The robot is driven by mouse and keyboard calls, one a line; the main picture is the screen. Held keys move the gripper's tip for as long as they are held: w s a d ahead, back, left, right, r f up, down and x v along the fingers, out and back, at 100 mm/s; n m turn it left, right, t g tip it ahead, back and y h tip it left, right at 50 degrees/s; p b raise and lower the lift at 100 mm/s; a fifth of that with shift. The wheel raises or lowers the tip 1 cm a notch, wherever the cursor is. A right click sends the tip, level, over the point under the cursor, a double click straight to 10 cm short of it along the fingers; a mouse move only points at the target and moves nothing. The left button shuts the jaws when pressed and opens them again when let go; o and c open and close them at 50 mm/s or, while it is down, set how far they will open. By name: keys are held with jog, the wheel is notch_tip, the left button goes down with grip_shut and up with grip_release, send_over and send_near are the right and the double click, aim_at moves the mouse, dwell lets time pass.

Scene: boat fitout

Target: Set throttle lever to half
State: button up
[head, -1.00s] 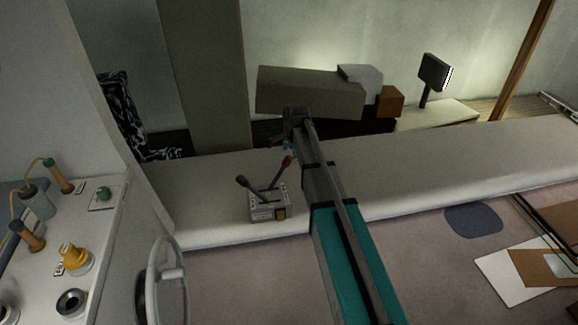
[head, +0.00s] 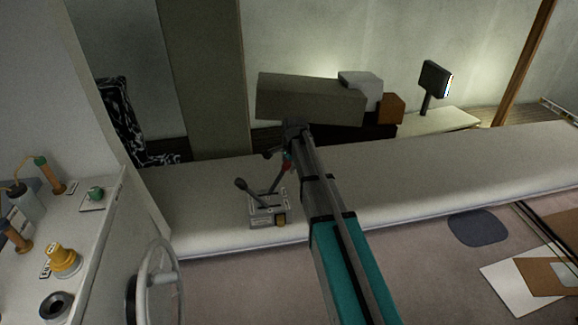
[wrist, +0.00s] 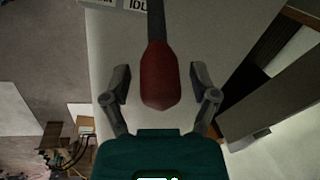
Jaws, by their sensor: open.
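The control box (head: 268,217) stands on the long pale ledge and carries two levers. One has a black knob (head: 241,184). The other has a red knob (head: 287,162) on a dark shaft (head: 275,181) and leans toward the back. In the wrist view the red knob (wrist: 159,78) and its shaft (wrist: 156,22) show large. A partly cut-off label reading "IDL" (wrist: 137,4) lies near the shaft. My gripper (head: 280,152) is at the red knob. In the wrist view my gripper (wrist: 160,72) is open, one finger on each side of the knob, with gaps on both sides.
The pale ledge (head: 430,175) runs across the view. Behind it are a long grey box (head: 310,98), an orange-brown block (head: 390,107) and a lamp (head: 434,80). A steering wheel (head: 158,285) and a side counter (head: 92,235) with several fittings are at left.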

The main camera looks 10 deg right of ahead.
grip_shut()
jog(key=shift+d, duration=0.1)
dwell(0.4)
